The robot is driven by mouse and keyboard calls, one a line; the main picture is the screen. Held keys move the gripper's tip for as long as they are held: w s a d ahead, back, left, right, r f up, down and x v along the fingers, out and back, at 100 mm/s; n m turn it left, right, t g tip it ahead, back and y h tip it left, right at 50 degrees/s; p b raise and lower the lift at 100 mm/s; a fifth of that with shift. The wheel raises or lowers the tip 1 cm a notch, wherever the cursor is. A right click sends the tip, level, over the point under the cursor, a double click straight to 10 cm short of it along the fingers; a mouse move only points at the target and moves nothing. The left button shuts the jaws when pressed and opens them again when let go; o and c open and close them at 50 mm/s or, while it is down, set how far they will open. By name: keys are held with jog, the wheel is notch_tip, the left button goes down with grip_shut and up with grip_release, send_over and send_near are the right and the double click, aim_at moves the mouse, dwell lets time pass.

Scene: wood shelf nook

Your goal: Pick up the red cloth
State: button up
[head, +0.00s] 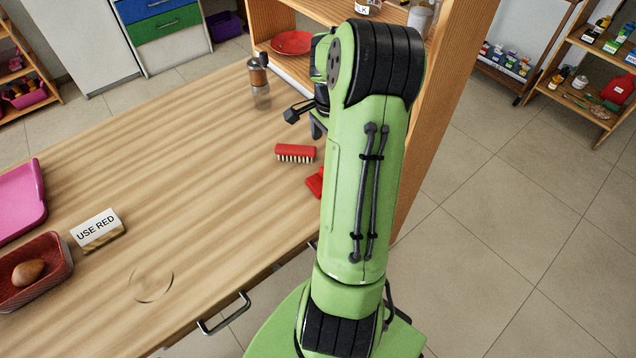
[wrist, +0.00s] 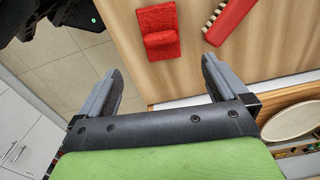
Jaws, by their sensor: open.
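The red cloth (wrist: 160,32) lies folded on the wooden table, with a small raised fold on its near part in the wrist view. In the head view only a corner of the red cloth (head: 315,184) shows, and my arm hides the rest. My gripper (wrist: 161,72) is open and empty, and the cloth appears beyond the gap between its fingers. In the head view my gripper (head: 304,120) is partly hidden behind my arm, above the table near the shelf.
A red-backed brush (head: 295,153) lies close to the cloth; it also shows in the wrist view (wrist: 230,20). A jar (head: 259,76) stands farther back. A "USE RED" sign (head: 97,230), red tray (head: 60,262) and pink tray (head: 22,200) are left. A wooden shelf (head: 440,110) borders the table.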

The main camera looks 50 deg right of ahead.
notch_tip(320, 180, down, 13)
jog(key=b, duration=0.4)
jog(key=shift+w+a+r, duration=0.1)
jog(key=shift+r, duration=0.25)
jog(key=shift+c, duration=0.5)
jog(key=c, duration=1)
